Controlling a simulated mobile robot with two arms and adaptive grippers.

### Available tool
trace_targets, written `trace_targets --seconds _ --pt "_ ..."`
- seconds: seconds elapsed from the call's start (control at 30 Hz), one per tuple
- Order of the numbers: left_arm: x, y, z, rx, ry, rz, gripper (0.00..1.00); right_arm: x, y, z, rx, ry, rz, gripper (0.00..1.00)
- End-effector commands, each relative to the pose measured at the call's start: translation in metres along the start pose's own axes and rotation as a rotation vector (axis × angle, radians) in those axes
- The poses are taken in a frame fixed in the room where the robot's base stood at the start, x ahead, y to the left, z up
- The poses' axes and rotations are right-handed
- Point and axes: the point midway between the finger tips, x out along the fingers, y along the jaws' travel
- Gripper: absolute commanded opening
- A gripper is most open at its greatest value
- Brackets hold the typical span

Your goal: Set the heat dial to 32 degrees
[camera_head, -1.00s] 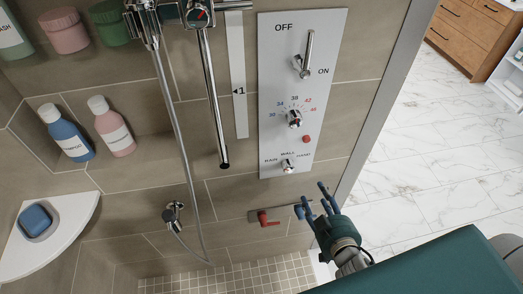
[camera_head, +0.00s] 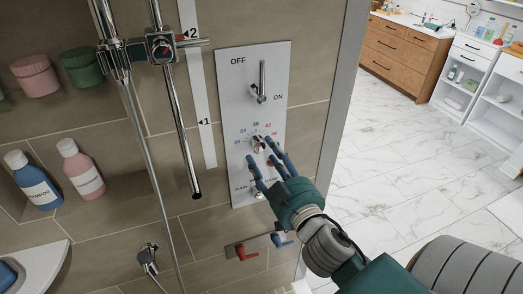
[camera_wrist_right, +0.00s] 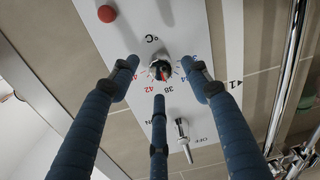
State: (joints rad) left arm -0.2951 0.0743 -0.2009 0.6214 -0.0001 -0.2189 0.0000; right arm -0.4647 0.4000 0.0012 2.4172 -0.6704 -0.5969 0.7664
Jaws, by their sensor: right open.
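The heat dial (camera_head: 258,141) is a small chrome knob on the grey shower panel, ringed by blue, black and red numbers including 34, 38, 42 and 46. It also shows in the right wrist view (camera_wrist_right: 160,69), upside down, with a dark face and a small red mark. I cannot read its exact setting. My right gripper (camera_head: 264,158) is open in front of the panel, with its blue fingers pointing at the dial. In the wrist view its fingertips (camera_wrist_right: 161,84) are spread around the dial, with no clear contact. My left gripper is not in view.
A shower rail (camera_head: 172,110) runs left of the panel. The marble floor (camera_head: 400,170) is open at right.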

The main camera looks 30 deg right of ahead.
Motion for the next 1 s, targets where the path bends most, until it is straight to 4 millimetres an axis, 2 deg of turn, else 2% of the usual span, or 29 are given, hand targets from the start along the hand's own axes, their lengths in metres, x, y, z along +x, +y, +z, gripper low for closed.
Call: trace_targets --seconds 0.03,0.2,0.57,0.8,1.0 --pt "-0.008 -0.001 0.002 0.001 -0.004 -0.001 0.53 0.009 0.002 -0.006 -0.004 0.003 0.001 0.47" --pt "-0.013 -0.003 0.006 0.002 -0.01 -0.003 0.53 0.026 0.001 -0.004 -0.001 0.001 0.0 0.47" --pt "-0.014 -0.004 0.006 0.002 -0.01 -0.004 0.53 0.032 0.0 -0.002 -0.001 0.001 0.0 0.47" --pt "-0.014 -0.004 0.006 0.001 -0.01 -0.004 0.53 0.031 0.0 -0.002 0.0 0.002 0.0 0.03" --pt "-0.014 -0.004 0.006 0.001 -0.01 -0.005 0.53 0.031 0.0 -0.002 -0.006 0.002 0.0 0.02"
